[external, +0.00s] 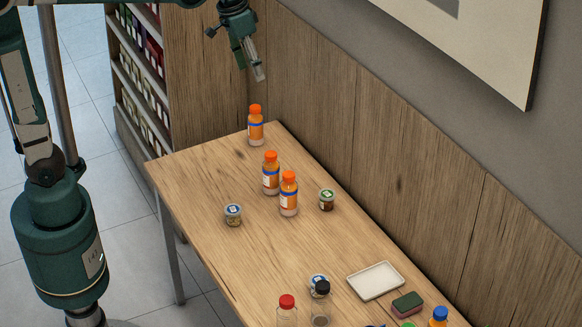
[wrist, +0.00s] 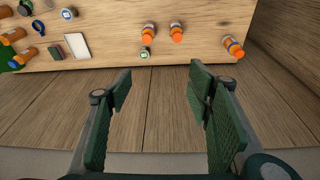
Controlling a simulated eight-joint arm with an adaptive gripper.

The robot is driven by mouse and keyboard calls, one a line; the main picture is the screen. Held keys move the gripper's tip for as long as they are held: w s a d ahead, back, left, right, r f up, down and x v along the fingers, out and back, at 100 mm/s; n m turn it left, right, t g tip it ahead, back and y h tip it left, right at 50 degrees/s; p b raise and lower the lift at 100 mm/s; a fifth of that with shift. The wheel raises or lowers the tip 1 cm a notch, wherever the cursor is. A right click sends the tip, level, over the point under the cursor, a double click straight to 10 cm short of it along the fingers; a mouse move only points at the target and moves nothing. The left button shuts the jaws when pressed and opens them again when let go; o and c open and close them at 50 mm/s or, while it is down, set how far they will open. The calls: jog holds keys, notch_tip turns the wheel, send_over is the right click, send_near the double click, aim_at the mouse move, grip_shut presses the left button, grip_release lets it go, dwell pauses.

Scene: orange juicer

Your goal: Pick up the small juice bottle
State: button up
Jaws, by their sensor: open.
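Three similar orange juice bottles with orange caps stand upright on the wooden table: one near the far end (external: 255,130), one nearer the middle (external: 271,177), and one close beside it (external: 289,198). I cannot tell which one is meant by the small bottle. In the wrist view, one bottle shows at the right (wrist: 232,47) and two in the upper middle (wrist: 176,33) (wrist: 148,34). My gripper (external: 259,76) is open and empty, above the far end of the table and apart from the bottles. Its spread fingers also show in the wrist view (wrist: 158,88).
Small jars (external: 233,216) (external: 327,201) stand near the bottles. A white tray (external: 376,281), a sponge (external: 408,305), a red-capped bottle (external: 287,312) and a blue-capped bottle (external: 438,319) are at the near end. A wood-panelled wall (external: 400,180) borders the table's right side.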

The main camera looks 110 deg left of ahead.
jog(key=s+a+f+n+g, duration=0.1)
jog(key=s+a, duration=0.1)
jog(key=a, duration=0.7)
jog(key=s+a+f+n, duration=0.1)
jog(key=a+f+n, duration=0.1)
jog(key=a, duration=0.7)
jog(key=n+g+h, duration=0.1)
jog(key=n+h, duration=0.1)
send_over(256, 108)
notch_tip(256, 108, down, 4)
jog(key=f, duration=0.1)
notch_tip(256, 108, down, 28)
jog(key=shift+a+r, duration=0.1)
jog(key=shift+f, duration=0.35)
jog(key=shift+f, duration=0.1)
jog(key=shift+s+f, duration=0.1)
jog(key=shift+f, duration=1.05)
jog(key=shift+f, duration=0.15)
jog(key=shift+s+a+f+b, duration=0.1)
jog(key=shift+f+b, duration=0.15)
jog(key=shift+f, duration=1)
jog(key=shift+s+a+f+b, duration=0.1)
jog(key=shift+f+b, duration=0.15)
jog(key=shift+f, duration=1)
